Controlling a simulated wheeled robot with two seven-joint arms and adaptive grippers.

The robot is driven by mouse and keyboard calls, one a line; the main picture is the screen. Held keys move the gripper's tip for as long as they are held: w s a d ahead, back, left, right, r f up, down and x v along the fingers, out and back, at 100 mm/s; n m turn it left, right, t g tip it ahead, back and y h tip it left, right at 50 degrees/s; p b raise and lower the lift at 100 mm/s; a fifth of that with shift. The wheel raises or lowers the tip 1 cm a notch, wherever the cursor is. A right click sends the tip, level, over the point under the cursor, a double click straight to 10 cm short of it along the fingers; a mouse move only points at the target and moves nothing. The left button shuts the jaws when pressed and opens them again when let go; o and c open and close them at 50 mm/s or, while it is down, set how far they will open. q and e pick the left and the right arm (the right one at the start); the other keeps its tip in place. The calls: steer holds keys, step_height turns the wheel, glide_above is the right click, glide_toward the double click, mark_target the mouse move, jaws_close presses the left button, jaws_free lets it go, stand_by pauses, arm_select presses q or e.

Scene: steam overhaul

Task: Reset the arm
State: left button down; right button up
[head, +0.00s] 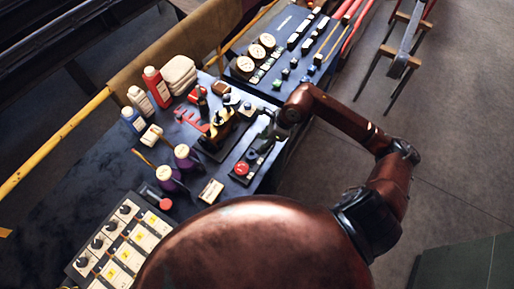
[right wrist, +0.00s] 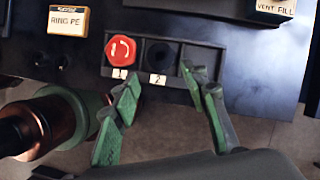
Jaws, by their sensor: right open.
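My right arm reaches over the dark workbench from the right in the head view. My right gripper (head: 266,132) is above the bench's right edge, close to a small black control box (head: 251,163) with a red button. In the right wrist view the right gripper (right wrist: 160,78) has its two green-padded fingers spread, with nothing between them. The fingertips are near the lower edge of the control box (right wrist: 190,57), whose red mushroom button (right wrist: 121,50) is left of a dark round socket. I cannot tell whether the fingers touch the box. My left gripper is out of view.
A panel of dials (head: 117,243) is at the lower left. Another panel with gauges (head: 258,52) is at the back. Right of the bench is open floor (head: 330,190) with a trestle (head: 403,50) behind.

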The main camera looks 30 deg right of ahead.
steer(key=shift+v, duration=0.9)
